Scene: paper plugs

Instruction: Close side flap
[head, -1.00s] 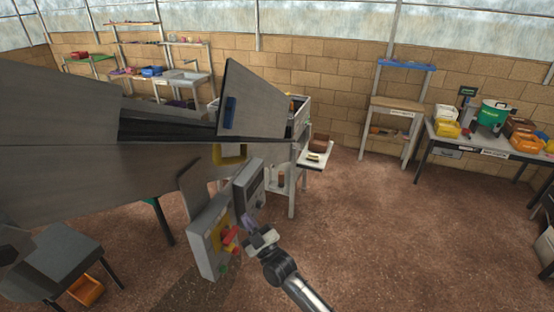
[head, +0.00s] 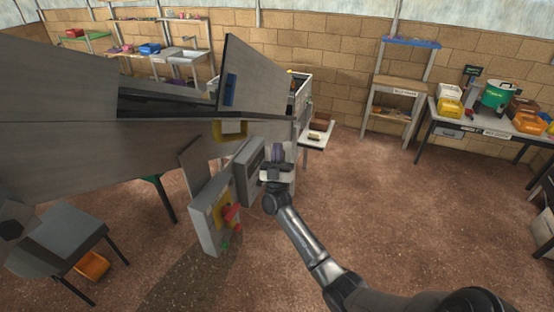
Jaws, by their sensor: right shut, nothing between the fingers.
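A grey machine (head: 60,150) fills the left of the head view. A flat grey flap (head: 255,75) with a blue handle (head: 230,90) stands up, tilted, from its right end. A smaller grey panel (head: 194,165) sticks out lower down, beside the control box; I cannot tell which of the two is the side flap. My left gripper is not in view.
A control box (head: 215,215) with red and yellow parts and a grey box (head: 249,170) stand close left of my right gripper. A small white table (head: 318,136) is behind it. Open brown floor (head: 400,220) lies to the right, before a loaded workbench (head: 470,128).

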